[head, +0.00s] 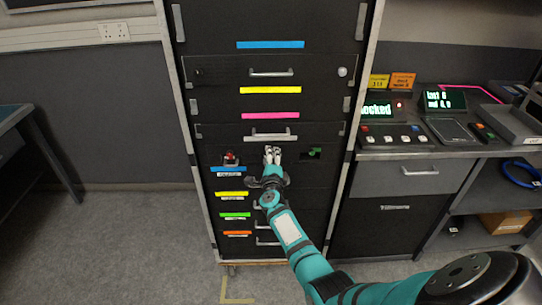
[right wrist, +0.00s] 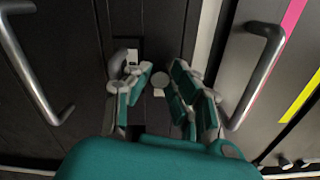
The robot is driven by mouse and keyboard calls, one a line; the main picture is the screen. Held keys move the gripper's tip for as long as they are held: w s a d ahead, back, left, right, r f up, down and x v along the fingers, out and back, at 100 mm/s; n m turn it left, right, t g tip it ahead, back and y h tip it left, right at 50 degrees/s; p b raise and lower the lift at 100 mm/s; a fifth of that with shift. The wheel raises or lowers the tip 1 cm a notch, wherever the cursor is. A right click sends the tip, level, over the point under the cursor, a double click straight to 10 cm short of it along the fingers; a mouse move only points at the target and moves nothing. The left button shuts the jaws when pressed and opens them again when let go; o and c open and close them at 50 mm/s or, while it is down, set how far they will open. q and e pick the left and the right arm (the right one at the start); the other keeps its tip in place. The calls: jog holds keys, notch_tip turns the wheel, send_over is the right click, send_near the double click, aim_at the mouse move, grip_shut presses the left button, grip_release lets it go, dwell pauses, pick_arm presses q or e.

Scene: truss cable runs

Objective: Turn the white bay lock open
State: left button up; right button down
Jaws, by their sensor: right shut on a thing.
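My right gripper (head: 272,153) is at the middle of the black cabinet's lock row, just below a drawer handle. A red lock (head: 230,157) sits to the left and a green one (head: 313,153) to the right. My left gripper does not show.
Drawer handles (head: 270,137) lie just above and below the gripper; one also shows in the right wrist view (right wrist: 262,75). A bench with lit displays (head: 439,99) stands to the right. A table (head: 15,118) is at the far left, with clear floor between it and the cabinet.

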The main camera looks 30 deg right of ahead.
jog(key=c, duration=1.2)
grip_release()
jog(key=shift+s+a+f, duration=0.1)
jog(key=shift+s+a, duration=0.05)
jog(key=shift+v, duration=3.85)
